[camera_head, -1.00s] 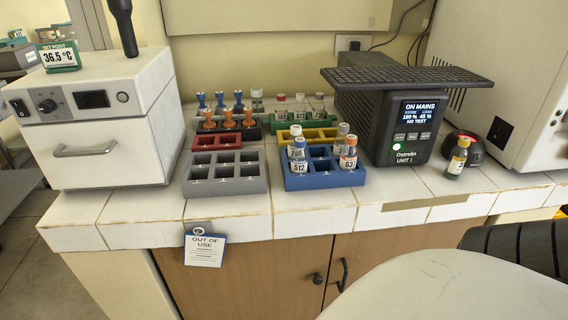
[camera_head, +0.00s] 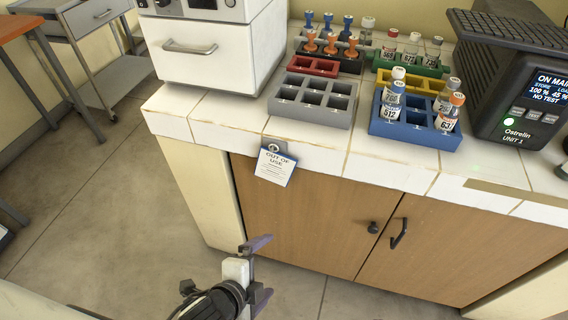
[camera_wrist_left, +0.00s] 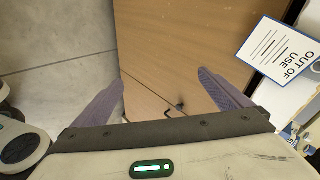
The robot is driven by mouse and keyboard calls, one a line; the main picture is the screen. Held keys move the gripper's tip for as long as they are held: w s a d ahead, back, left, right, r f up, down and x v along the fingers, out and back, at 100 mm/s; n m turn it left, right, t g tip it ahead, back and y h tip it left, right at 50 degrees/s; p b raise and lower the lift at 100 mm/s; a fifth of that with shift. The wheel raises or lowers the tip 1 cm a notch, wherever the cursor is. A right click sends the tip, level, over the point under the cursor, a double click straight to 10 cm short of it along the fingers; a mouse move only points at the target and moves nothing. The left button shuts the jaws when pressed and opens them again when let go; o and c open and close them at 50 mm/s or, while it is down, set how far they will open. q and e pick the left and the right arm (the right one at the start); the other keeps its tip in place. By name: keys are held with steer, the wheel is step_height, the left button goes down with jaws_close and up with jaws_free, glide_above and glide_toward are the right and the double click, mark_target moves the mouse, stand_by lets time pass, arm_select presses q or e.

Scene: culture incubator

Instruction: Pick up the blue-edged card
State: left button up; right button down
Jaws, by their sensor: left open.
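The blue-edged card (camera_head: 274,167) is white with "OUT OF USE" printed on it. It hangs at the front edge of the tiled counter from a grey holder (camera_head: 277,147). The card also shows at the right of the left wrist view (camera_wrist_left: 278,52), tilted. My left gripper (camera_head: 261,272) is below the card in the head view, in front of the cabinet, apart from the card. Its two purple-grey fingers (camera_wrist_left: 163,95) are spread in the left wrist view with nothing between them. My right gripper is not in view.
The tiled counter (camera_head: 214,111) carries a white oven (camera_head: 212,55), a grey rack (camera_head: 318,100), a blue rack with vials (camera_head: 408,131) and a black unit (camera_head: 510,90). Wooden cabinet doors (camera_head: 310,215) with handles lie below. The floor at left is open; a metal cart (camera_head: 95,35) stands behind.

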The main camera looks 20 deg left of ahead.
arm_select(q)
steer(key=w+r+m+t+y, duration=0.15)
steer(key=w+r+m, duration=0.35)
steer(key=m, duration=0.5)
steer(key=m+t+y+p, duration=0.2)
steer(key=m+t, duration=0.1)
steer(key=m, duration=0.8)
glide_toward(272, 174)
steer(key=shift+m, duration=0.3)
steer(key=b+x, duration=0.1)
steer(key=x, duration=0.7)
steer(key=shift+r+b, duration=0.1)
steer(key=shift+b, duration=0.3)
steer(key=c, duration=1.1)
